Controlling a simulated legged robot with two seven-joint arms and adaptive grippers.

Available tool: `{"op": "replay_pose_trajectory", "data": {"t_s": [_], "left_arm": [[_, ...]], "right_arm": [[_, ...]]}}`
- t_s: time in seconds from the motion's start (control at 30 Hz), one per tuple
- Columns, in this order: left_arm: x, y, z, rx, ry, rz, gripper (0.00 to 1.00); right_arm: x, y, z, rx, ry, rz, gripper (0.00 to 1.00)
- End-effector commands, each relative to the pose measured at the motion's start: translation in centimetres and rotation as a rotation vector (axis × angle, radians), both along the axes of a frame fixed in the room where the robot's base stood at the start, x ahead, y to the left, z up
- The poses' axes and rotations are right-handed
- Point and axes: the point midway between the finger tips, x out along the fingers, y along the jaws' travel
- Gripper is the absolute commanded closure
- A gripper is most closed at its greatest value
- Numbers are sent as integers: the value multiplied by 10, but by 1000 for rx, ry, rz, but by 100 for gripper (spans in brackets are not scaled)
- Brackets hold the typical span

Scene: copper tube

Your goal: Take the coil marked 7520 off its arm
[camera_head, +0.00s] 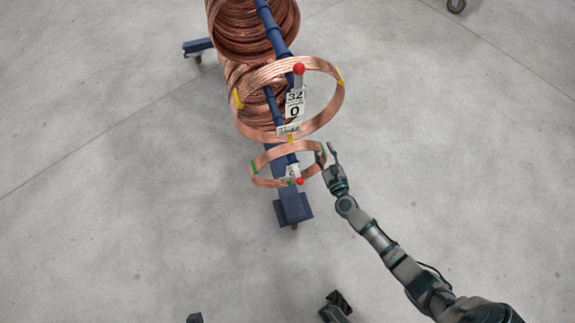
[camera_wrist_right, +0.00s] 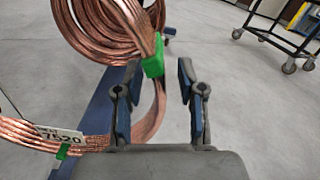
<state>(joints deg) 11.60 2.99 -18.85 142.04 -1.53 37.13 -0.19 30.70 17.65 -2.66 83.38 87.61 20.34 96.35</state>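The coil marked 7520 is the small copper ring with green tape (camera_head: 262,160), hanging around the lower end of the blue rack arm in the head view. In the right wrist view its tag (camera_wrist_right: 62,136) reads 7520, at the lower left. My right gripper (camera_head: 328,153) is at the coil's right side, by a green tape band. In the wrist view the right gripper (camera_wrist_right: 160,92) has its fingers apart, and the coil's green-taped side (camera_wrist_right: 153,62) shows between them, nearer the left finger. I cannot tell whether the fingers touch it.
A larger copper coil with yellow tape (camera_head: 333,105) hangs just above, with thick coils (camera_head: 255,30) farther up the blue rack. A red-tipped post (camera_head: 299,70) stands at the larger coil. A wheeled cart (camera_wrist_right: 280,40) is at the far right. The floor to the right is clear.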

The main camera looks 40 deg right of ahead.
Motion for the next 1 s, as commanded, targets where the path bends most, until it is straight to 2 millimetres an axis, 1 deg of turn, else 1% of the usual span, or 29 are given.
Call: {"op": "replay_pose_trajectory", "data": {"t_s": [0.07, 0.17, 0.2, 0.23, 0.67, 0.77, 0.93, 1.0], "left_arm": [[0, 0, 0, 0, 0, 0, 100], [0, 0, 0, 0, 0, 0, 100], [0, 0, 0, -1, -1, 0, 100], [0, 0, 0, -1, -1, 0, 100], [0, 0, 0, -1, 0, 0, 100], [-1, 0, 3, -1, -4, 0, 100], [-3, 2, 9, -4, -2, 1, 100], [-5, 2, 0, 4, 38, 2, 100]], "right_arm": [[0, 0, 0, 0, 0, 0, 61], [0, 1, 1, 0, -1, 0, 83], [0, 1, 1, 0, -1, 0, 93], [0, 1, 1, 0, -1, 0, 100], [0, 0, 2, 2, -5, 0, 100], [0, 0, 5, 2, -5, 0, 100], [1, 1, 17, 3, -10, 0, 100], [1, 1, 25, 2, -12, 0, 100]]}}
